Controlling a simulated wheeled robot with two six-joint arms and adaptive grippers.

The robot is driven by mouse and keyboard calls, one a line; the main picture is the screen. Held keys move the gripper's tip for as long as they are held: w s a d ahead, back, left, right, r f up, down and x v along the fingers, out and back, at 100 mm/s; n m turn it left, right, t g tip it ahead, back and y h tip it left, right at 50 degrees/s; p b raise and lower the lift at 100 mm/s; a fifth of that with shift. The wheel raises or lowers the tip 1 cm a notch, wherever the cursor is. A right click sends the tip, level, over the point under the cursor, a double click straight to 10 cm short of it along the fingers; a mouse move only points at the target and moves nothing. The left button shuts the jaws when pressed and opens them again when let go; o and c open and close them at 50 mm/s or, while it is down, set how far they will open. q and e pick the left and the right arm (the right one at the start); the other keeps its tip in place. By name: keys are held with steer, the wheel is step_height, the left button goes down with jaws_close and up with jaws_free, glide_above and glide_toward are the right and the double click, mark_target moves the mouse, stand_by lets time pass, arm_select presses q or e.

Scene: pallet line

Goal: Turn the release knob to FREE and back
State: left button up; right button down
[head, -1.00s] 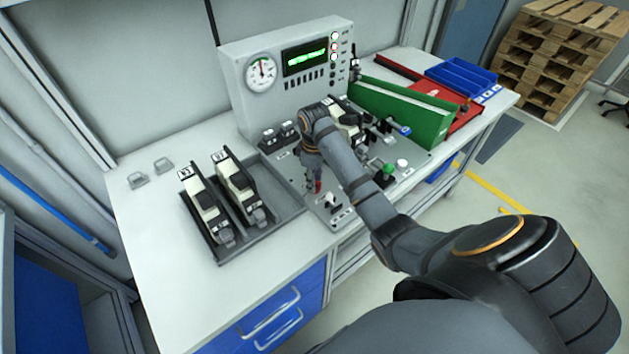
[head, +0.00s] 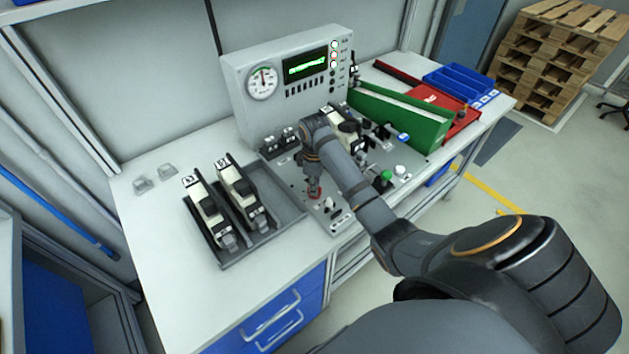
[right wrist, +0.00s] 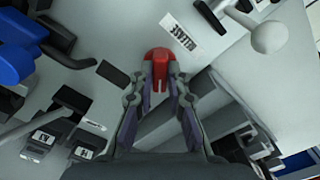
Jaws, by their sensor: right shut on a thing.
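The red release knob (head: 315,193) sits on the grey fixture plate near the bench's front edge. In the right wrist view the red knob (right wrist: 160,68) stands between the fingertips, beside a printed label (right wrist: 181,35) that I cannot read with certainty. My right gripper (head: 314,188) points down onto the knob. In the right wrist view its fingers (right wrist: 161,85) are shut on the knob from both sides. The knob's pointer direction and the FREE marking cannot be made out. My left gripper is not in view.
A dark tray (head: 285,222) with two tools stands left of the plate. A gauge panel (head: 232,97) stands behind. A white-tipped lever (right wrist: 269,38), a green button (head: 386,176) and a green bin (head: 400,118) are nearby. The bench's left front is clear.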

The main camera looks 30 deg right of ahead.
steer(key=n+p, duration=0.4)
steer(key=shift+r+n+p, duration=0.2)
steer(key=shift+n+p, duration=0.1)
steer(key=shift+p, duration=0.05)
steer(key=shift+n+p, duration=0.9)
steer(key=shift+n, duration=0.3)
steer(key=shift+f+n+p, duration=0.2)
steer(key=shift+n+p, duration=0.6)
steer(key=shift+n, duration=0.6)
steer(key=c, duration=1.3)
jaws_free()
